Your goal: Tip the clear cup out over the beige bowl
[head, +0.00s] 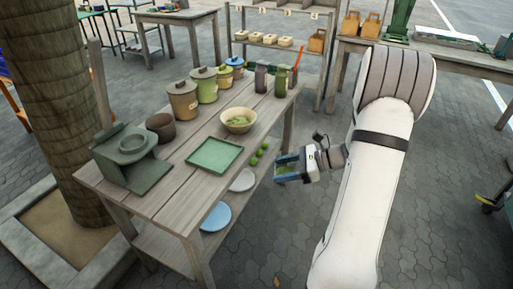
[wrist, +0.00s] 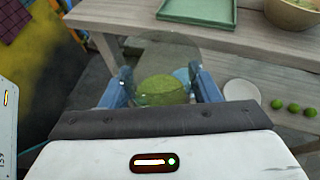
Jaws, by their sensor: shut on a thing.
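The beige bowl (head: 238,120) stands on the wooden table and has some green stuff in it. Its edge also shows at the top right of the wrist view (wrist: 292,14). The clear cup (wrist: 163,62) is between the blue fingers of my gripper (wrist: 162,88), with green contents low inside it. My gripper (head: 289,167) is shut on the cup, off the table's right edge and to the lower right of the bowl. The cup looks roughly upright and is hard to make out in the head view.
A green square tray (head: 215,155) lies in front of the bowl. Lidded pots (head: 183,101) and two dark bottles (head: 280,80) stand behind. Plates (head: 216,217) sit on the lower shelf.

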